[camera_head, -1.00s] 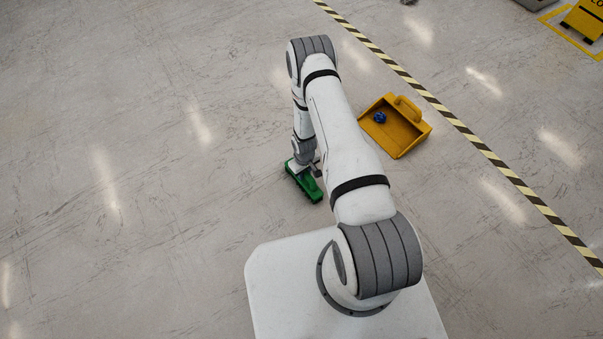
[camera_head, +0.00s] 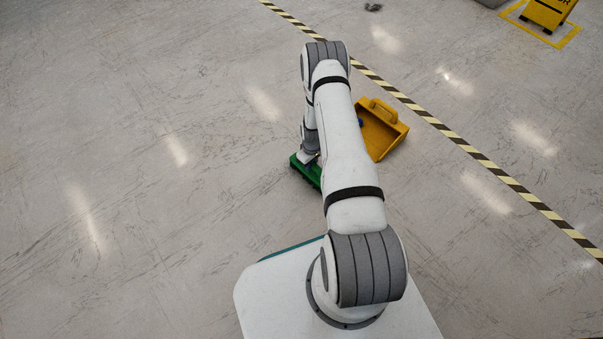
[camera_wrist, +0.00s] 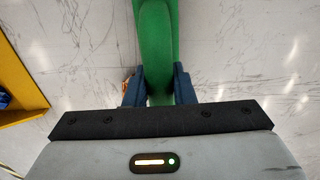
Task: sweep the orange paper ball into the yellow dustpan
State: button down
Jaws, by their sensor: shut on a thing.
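My gripper (camera_wrist: 160,84) is shut on the upright handle of a green brush (camera_wrist: 155,40). In the head view the brush (camera_head: 306,171) is low at the floor, left of the yellow dustpan (camera_head: 392,142). My arm covers part of the brush and the dustpan's left side. The dustpan also shows at the left of the wrist view (camera_wrist: 20,85). A blue ball (camera_head: 361,122) lies in the dustpan, partly hidden. A small orange patch, likely the orange paper ball (camera_wrist: 127,85), shows beside the left finger in the wrist view, mostly hidden. The head view does not show it.
A yellow-and-black striped line (camera_head: 455,131) runs across the floor beyond the dustpan. A yellow floor sign (camera_head: 549,12) stands at the top right. A small grey object (camera_head: 373,7) lies at the top. The floor to the left is clear.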

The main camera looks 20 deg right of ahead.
jog(key=w+d+b, duration=0.2)
jog(key=w+d, duration=0.1)
jog(key=d, duration=0.4)
jog(key=w+d+b, duration=0.2)
jog(key=d, duration=0.5)
jog(key=shift+w, duration=0.4)
jog(key=shift+d, duration=0.1)
jog(key=d, duration=0.1)
jog(key=w+d+r, duration=0.1)
jog(key=shift+d+r, duration=0.15)
jog(key=shift+d, duration=0.15)
